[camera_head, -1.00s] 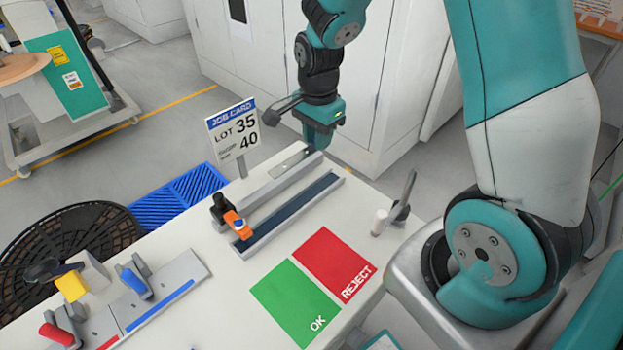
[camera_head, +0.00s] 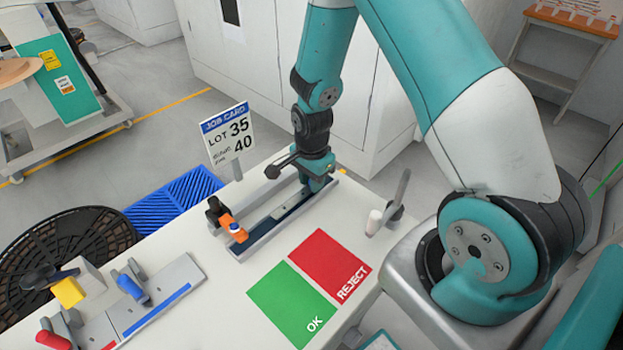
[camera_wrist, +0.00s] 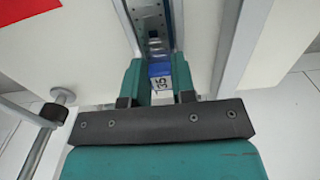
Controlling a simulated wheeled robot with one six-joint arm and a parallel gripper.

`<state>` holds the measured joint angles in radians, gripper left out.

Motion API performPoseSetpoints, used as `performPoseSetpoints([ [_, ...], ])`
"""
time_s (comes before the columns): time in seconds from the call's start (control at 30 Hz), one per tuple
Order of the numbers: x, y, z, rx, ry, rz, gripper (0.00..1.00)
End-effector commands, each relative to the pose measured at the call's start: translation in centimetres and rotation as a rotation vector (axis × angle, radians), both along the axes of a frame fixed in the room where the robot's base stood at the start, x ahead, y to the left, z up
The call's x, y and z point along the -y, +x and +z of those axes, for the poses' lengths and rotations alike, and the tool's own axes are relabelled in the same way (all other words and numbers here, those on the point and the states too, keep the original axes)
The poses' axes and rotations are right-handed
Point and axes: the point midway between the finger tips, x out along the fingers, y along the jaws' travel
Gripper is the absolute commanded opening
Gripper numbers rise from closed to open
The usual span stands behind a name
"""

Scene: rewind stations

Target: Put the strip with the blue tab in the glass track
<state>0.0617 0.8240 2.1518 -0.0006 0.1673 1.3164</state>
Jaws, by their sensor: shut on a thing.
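My gripper (camera_head: 317,186) is shut on the blue tab (camera_wrist: 160,69) of a grey metal strip (camera_wrist: 154,22) with holes. A white label reading 35 sits between the fingers, just behind the tab. In the wrist view the strip runs forward from the fingers between the walls of a long channel. In the head view this is the long dark-floored track (camera_head: 242,253), and the strip lies along it, in or just above it. I cannot tell whether the strip touches the floor. My gripper is over the track's far end.
A pale rail (camera_head: 262,197) runs behind the track. An orange and black clamp (camera_head: 227,222) stands at their near end. The job card (camera_head: 226,135) reads lot 35. Green OK (camera_head: 290,305) and red REJECT (camera_head: 328,265) mats are empty. A splicing fixture (camera_head: 180,283) stands left.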

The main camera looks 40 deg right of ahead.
Motion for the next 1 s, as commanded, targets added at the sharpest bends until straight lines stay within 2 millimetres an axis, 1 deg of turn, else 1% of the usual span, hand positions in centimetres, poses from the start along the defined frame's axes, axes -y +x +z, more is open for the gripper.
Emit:
performPoseSetpoints([
  [0.4, 0.0, 0.0, -1.3, 0.0, 0.0, 0.0, 0.02],
  [0.5, 0.0, 0.0, -1.2, 0.0, 0.0, 0.0, 0.02],
  [0.53, 0.0, 0.0, -1.2, 0.0, 0.0, 0.0, 0.31],
  [0.57, 0.0, 0.0, -1.2, 0.0, 0.0, 0.0, 0.38],
  [0.6, 0.0, 0.0, -1.2, -0.001, 0.0, 0.0, 0.47],
  [0.63, 0.0, -0.1, -1.3, -0.002, 0.0, 0.0, 0.5],
  [1.0, 0.1, -0.5, -1.5, -0.015, -0.001, -0.002, 0.5],
])
